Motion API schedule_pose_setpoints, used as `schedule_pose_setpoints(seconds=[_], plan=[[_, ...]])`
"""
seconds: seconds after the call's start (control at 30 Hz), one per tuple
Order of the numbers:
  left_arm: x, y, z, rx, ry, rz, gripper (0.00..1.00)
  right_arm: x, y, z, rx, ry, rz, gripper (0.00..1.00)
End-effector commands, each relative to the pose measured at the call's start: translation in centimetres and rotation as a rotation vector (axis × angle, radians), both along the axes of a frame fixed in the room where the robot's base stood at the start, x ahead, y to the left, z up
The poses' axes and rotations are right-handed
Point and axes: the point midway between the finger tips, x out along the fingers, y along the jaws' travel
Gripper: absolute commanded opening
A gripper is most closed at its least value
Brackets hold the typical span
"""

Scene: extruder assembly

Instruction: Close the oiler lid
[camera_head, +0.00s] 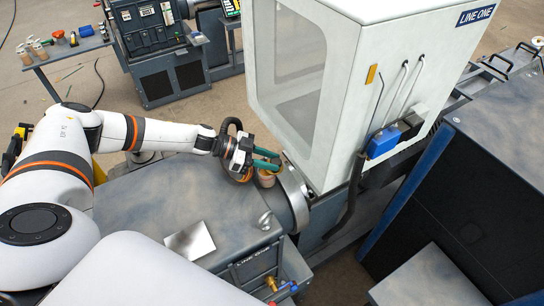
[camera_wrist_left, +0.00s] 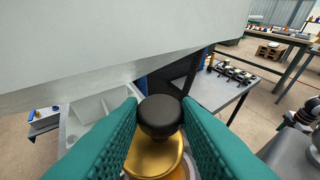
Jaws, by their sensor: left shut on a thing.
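My left gripper (camera_head: 275,160) has teal fingers and is at the oiler (camera_head: 266,180), a small tan and copper-coloured cup beside a round metal flange. In the left wrist view the fingers are shut on the black knob (camera_wrist_left: 160,116) of the oiler lid. The lid's gold dome (camera_wrist_left: 153,157) shows below the knob, between the fingers. The gripper hides much of the oiler's top in the head view, and I cannot tell whether the lid is fully seated. My right gripper is not in view.
A white machine housing (camera_head: 393,90) stands right beside the gripper, and its pale wall spans the top of the left wrist view. The grey machine top (camera_head: 160,205) has free room, with a pale plate (camera_head: 190,241) on it. A blue box (camera_head: 382,142) is on the housing.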

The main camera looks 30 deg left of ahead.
Motion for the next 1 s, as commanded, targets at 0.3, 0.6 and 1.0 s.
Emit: schedule_pose_setpoints(seconds=[0.3, 0.6, 1.0], plan=[[-0.3, 1.0, -0.5, 0.000, -0.005, -0.288, 0.07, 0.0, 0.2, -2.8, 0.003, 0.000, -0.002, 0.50], [-0.7, 1.7, -0.4, -0.002, -0.006, -0.496, 0.07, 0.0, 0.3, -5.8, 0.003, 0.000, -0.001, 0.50], [-0.9, 2.1, 0.1, -0.003, -0.001, -0.597, 0.07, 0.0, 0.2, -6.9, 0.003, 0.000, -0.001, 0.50]])
